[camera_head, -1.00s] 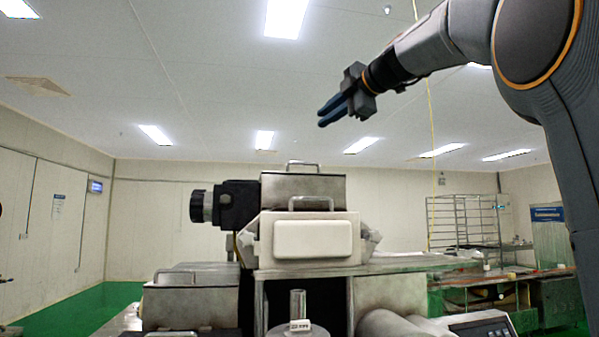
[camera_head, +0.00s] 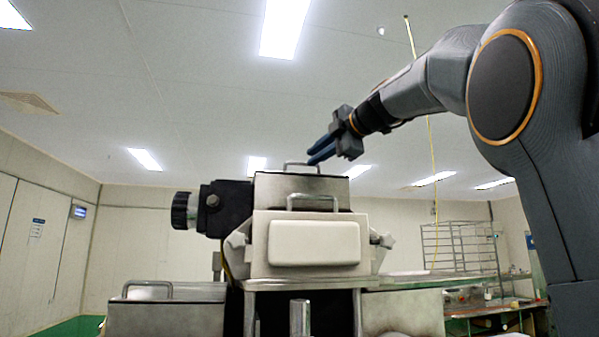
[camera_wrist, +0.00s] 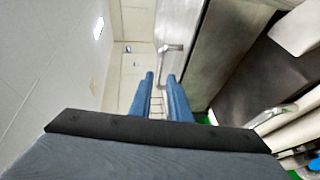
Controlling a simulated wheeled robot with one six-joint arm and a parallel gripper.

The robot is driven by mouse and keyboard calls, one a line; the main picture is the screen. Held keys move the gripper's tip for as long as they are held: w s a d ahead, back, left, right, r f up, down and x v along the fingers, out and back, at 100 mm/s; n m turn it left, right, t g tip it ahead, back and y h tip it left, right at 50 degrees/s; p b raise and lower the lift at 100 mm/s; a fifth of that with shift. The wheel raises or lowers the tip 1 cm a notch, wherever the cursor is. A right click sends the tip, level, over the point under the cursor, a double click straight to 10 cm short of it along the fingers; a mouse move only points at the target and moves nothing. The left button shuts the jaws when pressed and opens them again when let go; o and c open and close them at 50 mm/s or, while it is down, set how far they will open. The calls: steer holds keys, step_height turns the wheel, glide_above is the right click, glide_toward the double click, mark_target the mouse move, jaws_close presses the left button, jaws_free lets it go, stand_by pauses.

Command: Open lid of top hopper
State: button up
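The top hopper (camera_head: 320,187) is a grey metal box at the top of the machine. Its lid has a metal handle (camera_head: 300,164) on top, which also shows in the wrist view (camera_wrist: 172,50). My gripper (camera_head: 309,159) points down and left, with its blue fingertips at or just beside the right end of this handle in the head view. In the wrist view the two blue fingers (camera_wrist: 160,78) are apart with a gap between them, and the handle appears ahead of the tips. I cannot tell whether they touch it. The lid lies flat and closed.
A second handle (camera_head: 312,200) sits lower, above the white front panel (camera_head: 314,243). A black motor unit (camera_head: 222,208) sticks out at the left. A lower metal box (camera_head: 165,310) with a handle stands at the lower left. A wire rack (camera_head: 460,247) stands behind at right.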

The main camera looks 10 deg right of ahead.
mark_target(302, 163)
steer(key=p+x, duration=0.3)
steer(key=x, duration=0.2)
steer(key=shift+w+a+r, duration=0.1)
steer(key=shift+w+a, duration=0.2)
steer(key=shift+w, duration=0.05)
steer(key=shift+w+a+f+p, duration=0.25)
steer(key=shift+w+p, duration=0.15)
steer(key=shift+w, duration=0.2)
jaws_close()
